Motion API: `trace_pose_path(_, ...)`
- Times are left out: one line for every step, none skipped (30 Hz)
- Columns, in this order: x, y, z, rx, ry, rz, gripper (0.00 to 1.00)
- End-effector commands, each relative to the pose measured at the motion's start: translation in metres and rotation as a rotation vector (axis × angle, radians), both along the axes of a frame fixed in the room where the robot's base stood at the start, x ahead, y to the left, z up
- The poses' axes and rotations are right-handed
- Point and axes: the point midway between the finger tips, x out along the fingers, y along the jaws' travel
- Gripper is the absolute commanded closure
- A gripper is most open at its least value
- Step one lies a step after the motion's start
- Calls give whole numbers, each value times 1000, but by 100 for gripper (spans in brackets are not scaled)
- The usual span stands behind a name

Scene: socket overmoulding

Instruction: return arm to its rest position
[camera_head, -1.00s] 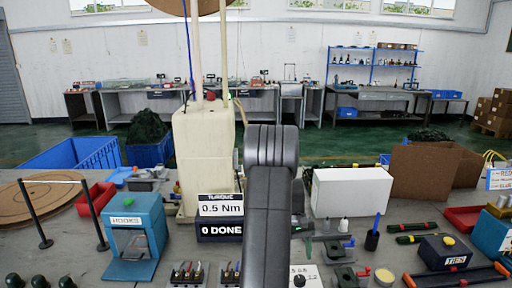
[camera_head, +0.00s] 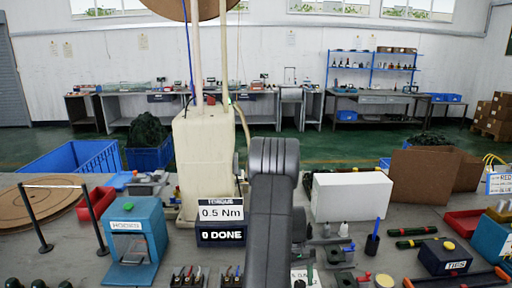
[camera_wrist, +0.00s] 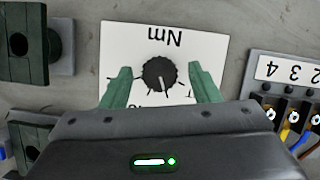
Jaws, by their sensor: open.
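My arm rises from the bottom middle of the head view and hides part of the bench behind it. My gripper (camera_wrist: 160,88) shows in the wrist view with its two green fingers apart and nothing between them. Under it is a white plate marked Nm with a black dial (camera_wrist: 160,73). The dial appears between the fingertips in the picture; I cannot tell the height gap. The torque display (camera_head: 221,212) reads 0.5 Nm and 0 DONE.
A wire block numbered 2, 3, 4 (camera_wrist: 290,100) lies right of the dial, and dark green fixtures (camera_wrist: 22,45) lie left. On the bench stand a blue HOOKS box (camera_head: 135,240), a cream machine (camera_head: 204,160), a white box (camera_head: 350,196) and a TIES box (camera_head: 446,256).

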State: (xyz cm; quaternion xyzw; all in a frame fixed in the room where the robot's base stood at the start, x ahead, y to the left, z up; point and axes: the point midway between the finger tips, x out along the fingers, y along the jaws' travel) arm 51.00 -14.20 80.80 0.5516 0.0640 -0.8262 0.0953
Motion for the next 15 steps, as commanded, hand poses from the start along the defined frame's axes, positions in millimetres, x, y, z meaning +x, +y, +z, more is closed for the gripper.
trace_pose_path(-1, 1, 0, -1, 1, 43, 44)
trace_pose_path(-1, 1, 1, -1, 0, 89, 44)
trace_pose_path(-2, 1, 1, -1, 1, 146, 44)
trace_pose_path(-2, 2, 1, 0, 1, 187, 44)
trace_pose_path(-1, 2, 1, -2, 0, 231, 44)
trace_pose_path(-2, 3, 1, -1, 2, 289, 44)
trace_pose_path(-2, 3, 1, -1, 1, 333, 44)
trace_pose_path(-2, 3, 1, -1, 2, 378, 44)
trace_pose_path(-3, 3, 1, 0, 2, 439, 44)
trace_pose_path(-3, 4, 1, 0, 2, 488, 44)
trace_pose_path(-3, 4, 1, 0, 3, 537, 44)
trace_pose_path(-4, 4, 1, 1, 2, 600, 44)
trace_pose_path(-4, 4, 1, 1, 3, 647, 44)
trace_pose_path(-4, 4, 1, 1, 2, 694, 44)
trace_pose_path(-5, 4, 1, 1, 2, 753, 44)
